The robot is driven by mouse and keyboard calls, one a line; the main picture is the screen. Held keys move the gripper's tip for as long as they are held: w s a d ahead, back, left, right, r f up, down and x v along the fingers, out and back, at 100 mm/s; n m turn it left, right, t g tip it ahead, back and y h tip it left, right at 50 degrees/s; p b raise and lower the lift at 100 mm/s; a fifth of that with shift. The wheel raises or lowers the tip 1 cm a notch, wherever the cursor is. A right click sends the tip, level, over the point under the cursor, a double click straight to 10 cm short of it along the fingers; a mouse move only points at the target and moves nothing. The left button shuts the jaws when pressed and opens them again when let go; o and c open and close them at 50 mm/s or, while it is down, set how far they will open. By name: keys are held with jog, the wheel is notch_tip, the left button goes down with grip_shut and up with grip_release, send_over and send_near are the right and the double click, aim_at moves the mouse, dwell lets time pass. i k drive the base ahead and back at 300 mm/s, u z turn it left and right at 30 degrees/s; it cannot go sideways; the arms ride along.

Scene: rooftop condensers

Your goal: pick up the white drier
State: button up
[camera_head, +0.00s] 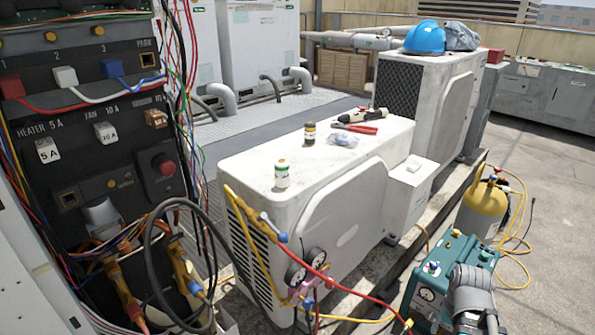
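A small white drier (282,175) with a greenish band stands upright on the pale top of the nearest condenser unit (240,163), near its front left part. A similar small cylinder, dark with a yellowish band (309,133), stands upright behind it and to the right, apart from it. Nothing touches the white drier or covers it in this view.
A tool with red handles (355,128) and a clear bag (343,140) lie farther back on the same top. Gauges with hoses (306,265) hang at its front. An open wired panel (85,120) with loose cables stands at left. A teal machine (450,268) stands at right.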

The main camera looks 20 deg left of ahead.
aim_at(281, 166)
jog(key=z, duration=0.1)
jog(key=k, duration=1.1)
jog(key=u, duration=1.25)
jog(key=i, duration=0.95)
